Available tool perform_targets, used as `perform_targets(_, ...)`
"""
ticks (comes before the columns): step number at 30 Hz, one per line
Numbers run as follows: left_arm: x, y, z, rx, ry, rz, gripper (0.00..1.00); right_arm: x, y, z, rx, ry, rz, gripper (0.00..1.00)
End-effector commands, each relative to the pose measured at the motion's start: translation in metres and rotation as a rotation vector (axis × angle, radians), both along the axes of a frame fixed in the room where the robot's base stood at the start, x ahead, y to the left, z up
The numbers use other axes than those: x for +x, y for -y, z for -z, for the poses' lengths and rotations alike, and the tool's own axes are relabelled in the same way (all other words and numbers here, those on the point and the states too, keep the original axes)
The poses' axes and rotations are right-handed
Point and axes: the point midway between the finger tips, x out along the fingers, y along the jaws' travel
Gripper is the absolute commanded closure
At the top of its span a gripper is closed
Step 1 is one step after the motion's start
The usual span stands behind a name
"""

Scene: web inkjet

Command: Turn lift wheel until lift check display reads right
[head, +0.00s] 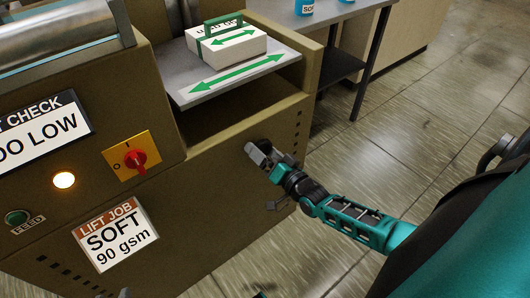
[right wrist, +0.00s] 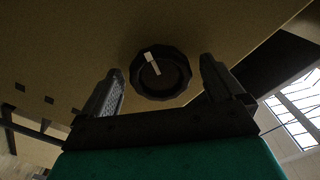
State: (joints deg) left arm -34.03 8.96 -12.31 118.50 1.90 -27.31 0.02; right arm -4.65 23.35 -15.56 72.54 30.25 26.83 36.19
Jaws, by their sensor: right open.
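The lift wheel (right wrist: 160,73) is a dark scalloped knob with a white pointer mark, on the tan machine panel in the right wrist view. My right gripper (right wrist: 160,85) is open, with one finger on each side of the wheel and visible gaps to it. In the head view my right gripper (head: 262,158) is at the machine's front panel and largely hides the wheel. The lift check display (head: 40,130) is cut off at the left edge; the visible part reads "OO LOW".
A lift job card (head: 115,234) reads "SOFT 90 gsm". A red rotary switch (head: 134,158), a lit amber lamp (head: 64,180) and a green feed button (head: 17,217) are on the panel. A white block (head: 226,45) with a green arrow lies on the grey shelf (head: 190,90). The floor at right is clear.

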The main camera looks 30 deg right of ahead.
Motion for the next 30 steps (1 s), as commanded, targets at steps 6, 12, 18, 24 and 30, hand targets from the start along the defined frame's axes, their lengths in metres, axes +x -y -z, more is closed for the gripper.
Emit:
perform_targets(6, 0.000, 0.001, -0.001, -0.002, 0.001, -0.001, 0.57, 0.000, 0.000, 0.000, -0.001, 0.001, 0.001, 0.05)
perform_targets(12, 0.001, 0.002, -0.008, -0.007, 0.002, -0.005, 0.57, -0.021, 0.002, -0.001, -0.001, -0.002, 0.001, 0.05)
perform_targets(18, 0.002, 0.002, -0.018, -0.010, 0.002, -0.007, 0.57, -0.065, 0.005, -0.001, 0.000, -0.004, 0.000, 0.05)
perform_targets(24, 0.002, 0.002, -0.024, -0.010, 0.002, -0.006, 0.57, -0.105, 0.009, -0.001, -0.001, -0.003, 0.000, 0.05)
perform_targets(30, 0.002, 0.002, -0.026, -0.008, 0.003, -0.005, 0.57, -0.125, 0.010, -0.001, -0.001, -0.001, -0.001, 0.05)
